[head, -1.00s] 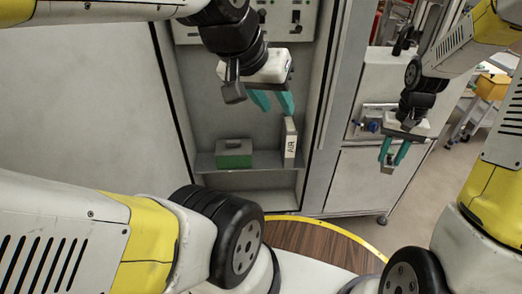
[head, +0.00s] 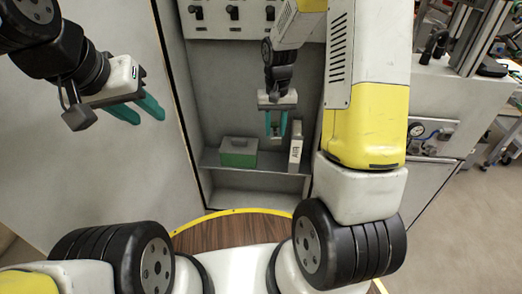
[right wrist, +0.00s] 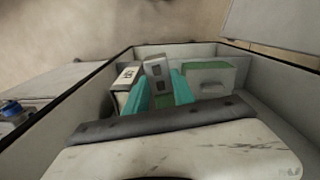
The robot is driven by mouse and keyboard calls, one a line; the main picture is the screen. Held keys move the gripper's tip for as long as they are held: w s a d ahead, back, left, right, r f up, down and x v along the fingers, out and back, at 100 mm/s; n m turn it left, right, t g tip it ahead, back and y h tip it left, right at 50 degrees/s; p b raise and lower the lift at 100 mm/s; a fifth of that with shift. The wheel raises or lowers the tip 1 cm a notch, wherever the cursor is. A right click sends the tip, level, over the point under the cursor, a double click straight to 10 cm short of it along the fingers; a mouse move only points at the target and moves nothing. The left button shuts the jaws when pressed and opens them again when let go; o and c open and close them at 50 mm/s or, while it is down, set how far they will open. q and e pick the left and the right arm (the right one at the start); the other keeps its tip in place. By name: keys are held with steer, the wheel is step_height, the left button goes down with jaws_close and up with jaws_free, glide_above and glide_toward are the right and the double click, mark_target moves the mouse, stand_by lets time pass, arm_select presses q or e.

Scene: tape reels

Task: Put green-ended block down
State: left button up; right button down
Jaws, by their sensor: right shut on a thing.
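The green-ended block (right wrist: 156,68) is grey with dark square marks, and a green patch shows low on it in the right wrist view. My right gripper (head: 276,134) is shut on it, with a teal finger on each side; the block is only a small grey shape in the head view. This gripper is in front of the shelf (head: 213,160) in the cabinet. Whether the block touches the shelf cannot be told. My left gripper (head: 148,114) is open and empty at the left, in front of the pale panel.
A white box marked AIR (head: 296,150) stands upright at the right. Between them is a narrow gap. Cabinet walls bound both sides.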

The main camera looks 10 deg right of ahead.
steer(key=w+f+m, duration=0.4)
steer(key=f+m, duration=0.5)
steer(key=m, duration=0.6)
steer(key=s+a+f+m, duration=0.2)
steer(key=s+f+m, duration=0.1)
steer(key=s, duration=0.4)
steer(key=s+a+f+m, duration=0.2)
steer(key=s, duration=0.5)
steer(key=w+d, duration=0.1)
steer(key=w, duration=0.3)
steer(key=w+d+f, duration=0.1)
steer(key=w, duration=0.4)
steer(key=w+d, duration=0.1)
steer(key=w, duration=0.4)
steer(key=shift+w+d+f, duration=0.2)
steer(key=shift+d+f, duration=0.05)
steer(key=shift+w+f, duration=0.15)
steer(key=shift+f, duration=1.65)
steer(key=c, duration=1.1)
jaws_free()
steer(key=shift+f, duration=0.1)
steer(key=shift+o, duration=0.2)
